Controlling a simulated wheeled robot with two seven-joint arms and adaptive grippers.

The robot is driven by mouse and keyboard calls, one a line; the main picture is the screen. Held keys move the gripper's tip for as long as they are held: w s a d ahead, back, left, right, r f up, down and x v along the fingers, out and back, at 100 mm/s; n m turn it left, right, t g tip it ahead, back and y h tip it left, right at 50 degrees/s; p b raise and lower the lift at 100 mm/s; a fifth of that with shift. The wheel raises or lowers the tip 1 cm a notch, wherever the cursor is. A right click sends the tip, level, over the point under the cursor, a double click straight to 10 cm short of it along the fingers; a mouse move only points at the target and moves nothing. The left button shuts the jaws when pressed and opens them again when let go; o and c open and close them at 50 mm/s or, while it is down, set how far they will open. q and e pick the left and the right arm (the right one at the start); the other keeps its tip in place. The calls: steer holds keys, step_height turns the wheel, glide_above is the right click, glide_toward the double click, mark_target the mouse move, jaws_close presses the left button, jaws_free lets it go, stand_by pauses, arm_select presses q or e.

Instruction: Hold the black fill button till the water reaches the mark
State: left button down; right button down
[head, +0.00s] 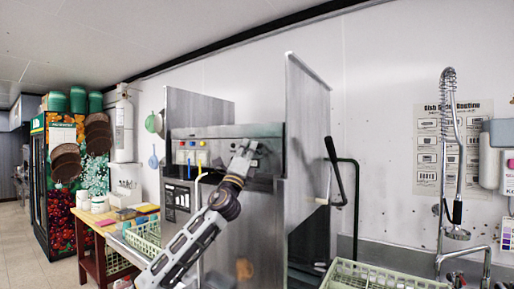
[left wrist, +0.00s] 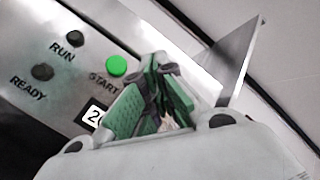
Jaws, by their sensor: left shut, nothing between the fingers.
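The steel dish machine (head: 250,215) stands in the middle of the head view, with a control panel (head: 200,150) across its upper front. My left gripper (head: 243,152) is shut and empty in front of the right part of this panel. In the left wrist view its closed fingers (left wrist: 158,90) cover part of the panel, near a green START button (left wrist: 117,66). Dark round spots marked RUN (left wrist: 76,40) and READY (left wrist: 42,72) lie left of it. I cannot make out the black fill button, the water or the mark. Whether the fingertips touch the panel is unclear.
A black lever (head: 335,170) sticks out at the machine's right side. A pale green rack (head: 370,277) lies at the lower right, below a spray hose (head: 450,150). A wooden table (head: 105,225) and a drinks cooler (head: 62,190) stand at the left.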

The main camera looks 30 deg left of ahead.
arm_select(q)
steer(key=shift+w, duration=0.45)
stand_by(2.1)
steer(key=shift+s, duration=0.15)
stand_by(1.6)
steer(key=shift+s, duration=0.7)
steer(key=shift+s, duration=0.1)
steer(key=shift+s+a+b, duration=0.2)
steer(key=shift+s+b, duration=0.1)
steer(key=shift+s, duration=2.15)
steer(key=shift+f, duration=0.1)
